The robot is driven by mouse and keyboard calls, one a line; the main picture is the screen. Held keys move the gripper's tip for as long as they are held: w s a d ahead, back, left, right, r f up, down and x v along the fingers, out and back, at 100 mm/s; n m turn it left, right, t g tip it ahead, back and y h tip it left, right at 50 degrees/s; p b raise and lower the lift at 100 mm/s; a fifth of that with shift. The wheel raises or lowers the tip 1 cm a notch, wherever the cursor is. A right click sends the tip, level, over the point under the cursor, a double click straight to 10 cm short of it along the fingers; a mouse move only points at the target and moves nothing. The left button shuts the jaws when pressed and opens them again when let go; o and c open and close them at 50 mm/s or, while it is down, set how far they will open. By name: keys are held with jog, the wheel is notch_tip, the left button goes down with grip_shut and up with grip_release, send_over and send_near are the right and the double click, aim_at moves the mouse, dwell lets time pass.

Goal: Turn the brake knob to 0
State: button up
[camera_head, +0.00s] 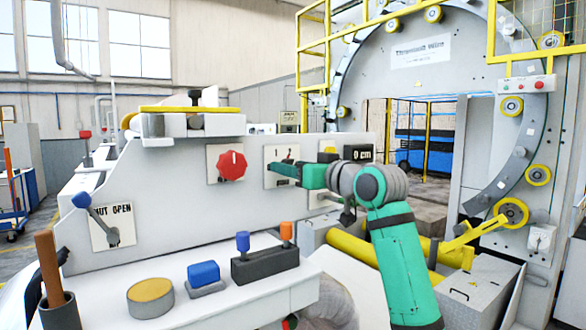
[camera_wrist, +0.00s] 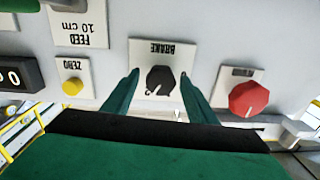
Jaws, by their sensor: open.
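The brake knob (camera_wrist: 160,78) is dark and faceted with a white pointer line. It sits on a white plate (camera_wrist: 139,53) marked BRAKE, upside down in the wrist view. The pointer runs toward the lower left there; the scale marks are too small to read. My gripper (camera_wrist: 158,74) is open, with one green finger on each side of the knob and a visible gap to it on both sides. In the head view my gripper (camera_head: 274,172) is in front of the brake plate (camera_head: 281,153) and hides the knob.
A red knob (camera_head: 231,166) is left of the brake plate in the head view. A yellow ZERO button (camera_wrist: 72,86) and a black display (camera_head: 358,153) are on the other side. Below, a white ledge (camera_head: 230,293) holds several items, including a blue block (camera_head: 204,274).

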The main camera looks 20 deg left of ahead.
jog(key=c, duration=1.1)
jog(key=shift+o, duration=0.2)
jog(key=n, duration=1.1)
jog(key=n+h, duration=0.1)
jog(key=n, duration=1.1)
jog(key=shift+s+a+f, duration=0.1)
jog(key=shift+f, duration=0.1)
jog(key=shift+s+a+n, duration=0.1)
jog(key=shift+n, duration=0.2)
jog(key=o, duration=1.1)
jog(key=shift+c, duration=0.2)
